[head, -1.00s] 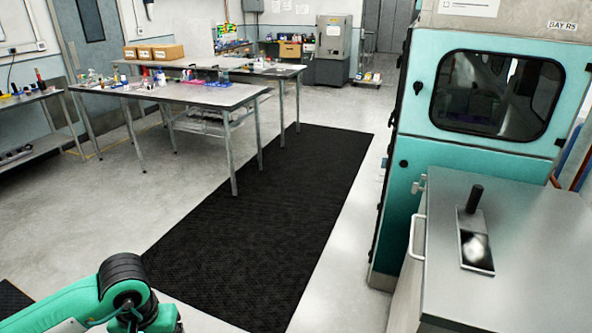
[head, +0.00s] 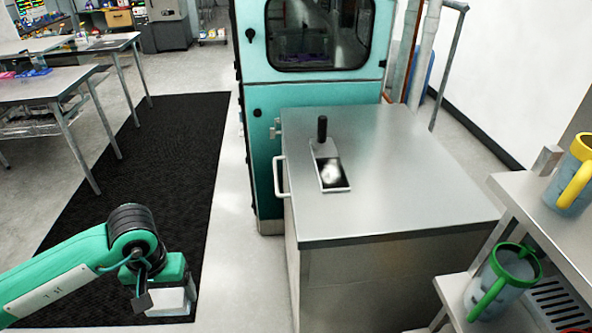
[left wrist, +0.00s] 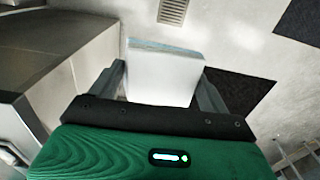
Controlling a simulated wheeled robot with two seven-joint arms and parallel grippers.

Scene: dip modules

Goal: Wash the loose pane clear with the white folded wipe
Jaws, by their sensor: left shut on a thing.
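The loose pane (head: 331,174) is a small dark rectangle in a pale frame, lying on the steel cabinet top. A cloudy white patch covers its middle. A black upright handle (head: 322,129) stands at its far end. My left gripper (head: 166,292) is low at the left, over the floor and well apart from the pane. It is shut on the white folded wipe (head: 176,300), which also shows between the two fingers in the left wrist view (left wrist: 165,75). My right gripper is not in view.
The steel cabinet top (head: 410,190) is otherwise clear. A teal machine with a window (head: 320,35) stands behind it. A rack (head: 545,220) at right holds a green-rimmed mug (head: 508,275) and a yellow-handled mug (head: 572,180). Benches (head: 50,85) and a black mat (head: 150,160) lie left.

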